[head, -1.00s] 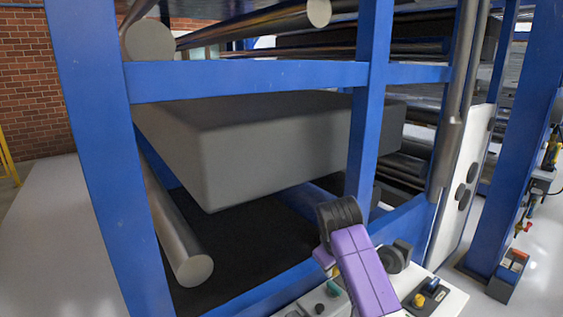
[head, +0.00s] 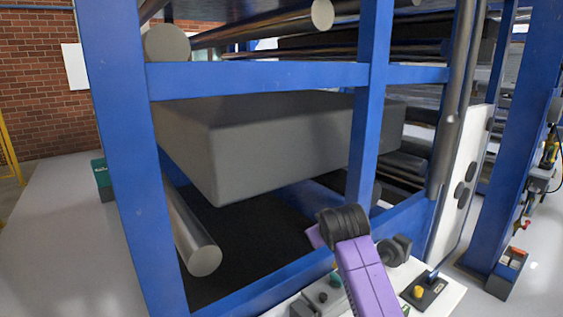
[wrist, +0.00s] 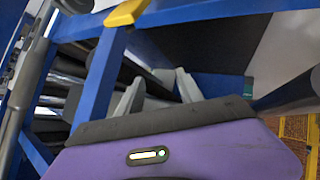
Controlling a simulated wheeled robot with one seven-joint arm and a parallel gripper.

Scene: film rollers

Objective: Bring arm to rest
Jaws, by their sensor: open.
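My purple arm shows at the lower middle of the head view, in front of the blue machine frame (head: 250,78). The end of my arm is not clearly visible there. In the wrist view my gripper (wrist: 158,88) has its two grey fingers apart, with nothing between them. Beyond the fingers are a blue beam and dark rollers of the machine. No object is held.
A large grey block (head: 250,140) sits inside the frame, with a metal roller (head: 192,230) below it at left. A white control panel (head: 440,297) lies close below my arm. A blue post (head: 515,150) stands at right. Open floor (head: 50,230) lies at left.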

